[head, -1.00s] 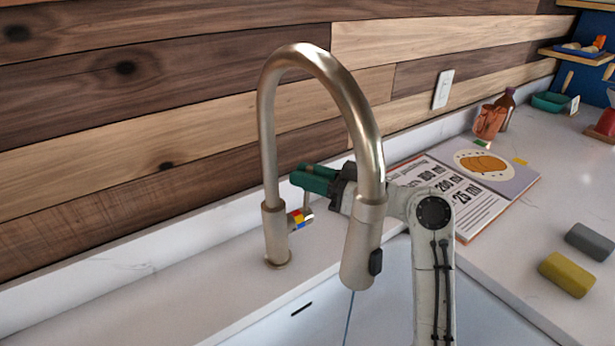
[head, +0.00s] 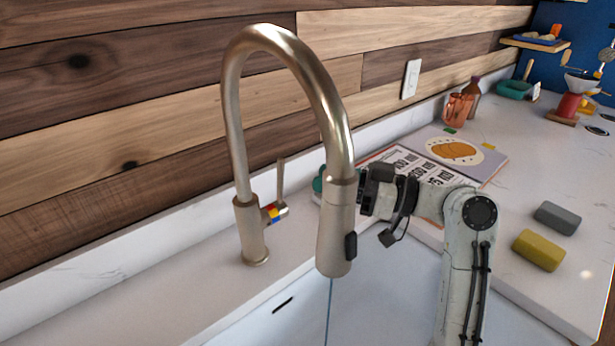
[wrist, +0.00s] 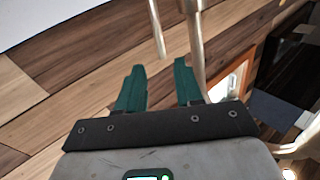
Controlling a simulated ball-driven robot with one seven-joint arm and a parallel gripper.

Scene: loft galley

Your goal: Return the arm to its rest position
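My arm (head: 465,225) reaches up over the sink from the lower right. My gripper is mostly hidden behind the faucet's spray head in the head view; only a bit of green shows left of it. In the wrist view my gripper (wrist: 160,82) has its two green fingers apart, with nothing held between them. The brushed-metal faucet (head: 335,225) stands at the sink's back edge. Its upright lever (head: 281,178) has a colored band at its base and is apart from my gripper. In the wrist view, metal faucet parts (wrist: 195,45) show just beyond the fingers.
An open cookbook (head: 470,163) lies behind my arm. A yellow sponge (head: 538,250) and a grey block (head: 557,218) lie on the right counter. A copper mug (head: 458,108) and brown bottle (head: 473,90) stand near the wall. A thin blue line shows beneath the spout.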

